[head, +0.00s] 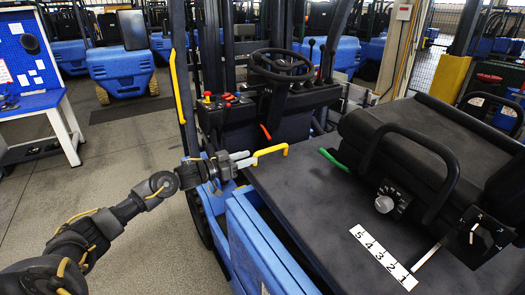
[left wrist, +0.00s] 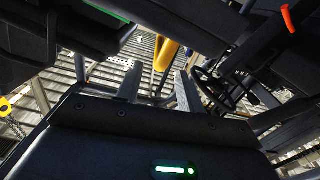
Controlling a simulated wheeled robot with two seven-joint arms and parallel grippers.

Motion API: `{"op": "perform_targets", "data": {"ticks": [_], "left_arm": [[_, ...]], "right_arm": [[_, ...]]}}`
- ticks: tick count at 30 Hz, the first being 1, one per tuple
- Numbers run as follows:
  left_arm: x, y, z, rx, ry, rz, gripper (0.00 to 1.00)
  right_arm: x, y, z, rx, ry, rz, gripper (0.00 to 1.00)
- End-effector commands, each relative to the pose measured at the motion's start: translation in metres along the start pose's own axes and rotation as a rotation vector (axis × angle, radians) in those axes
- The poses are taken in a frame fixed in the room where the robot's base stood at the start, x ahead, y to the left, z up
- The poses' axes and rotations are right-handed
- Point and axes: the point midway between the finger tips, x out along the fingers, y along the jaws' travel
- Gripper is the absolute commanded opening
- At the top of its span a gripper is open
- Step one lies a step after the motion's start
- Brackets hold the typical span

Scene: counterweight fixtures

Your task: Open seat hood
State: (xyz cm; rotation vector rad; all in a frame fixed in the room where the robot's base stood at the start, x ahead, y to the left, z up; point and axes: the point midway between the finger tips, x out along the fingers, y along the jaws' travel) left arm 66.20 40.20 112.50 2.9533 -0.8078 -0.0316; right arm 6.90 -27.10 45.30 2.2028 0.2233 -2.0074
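The seat hood (head: 285,190) is the flat dark cover under the black seat (head: 420,150) of a blue forklift. It looks lowered. A bent yellow handle (head: 270,151) sticks up at the hood's far left edge. My left gripper (head: 243,158) is at the left end of this handle, level with the hood edge. In the left wrist view the yellow handle (left wrist: 166,54) shows between the two separated grey fingers (left wrist: 159,85), towards their tips. The gripper is open; I cannot tell whether a finger touches the handle. My right gripper is not in view.
A green lever (head: 331,161) lies by the seat. A numbered white scale (head: 383,257) and knobs are on the right. The steering wheel (head: 281,65) and a mast post (head: 180,70) stand beyond my gripper. The floor (head: 120,185) at left is clear.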

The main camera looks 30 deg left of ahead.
Motion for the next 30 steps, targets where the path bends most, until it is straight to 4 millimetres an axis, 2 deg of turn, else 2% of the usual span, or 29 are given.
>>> {"op": "perform_targets", "data": {"ticks": [3,10,15,23,30], "left_arm": [[0.025,0.001,-0.005,-0.001,0.003,0.0,0.38],[0.057,0.0,-0.003,-0.001,0.0,-0.001,0.38],[0.067,0.0,-0.001,0.001,0.0,-0.001,0.38],[0.068,0.0,0.0,0.002,-0.001,0.0,0.38],[0.068,0.0,0.0,0.001,-0.001,0.0,0.09]], "right_arm": [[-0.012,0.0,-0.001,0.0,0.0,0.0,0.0],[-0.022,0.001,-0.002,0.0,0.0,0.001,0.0],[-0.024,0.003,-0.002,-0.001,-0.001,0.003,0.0],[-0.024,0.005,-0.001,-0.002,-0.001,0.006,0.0],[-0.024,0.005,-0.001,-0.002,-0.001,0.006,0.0]]}}
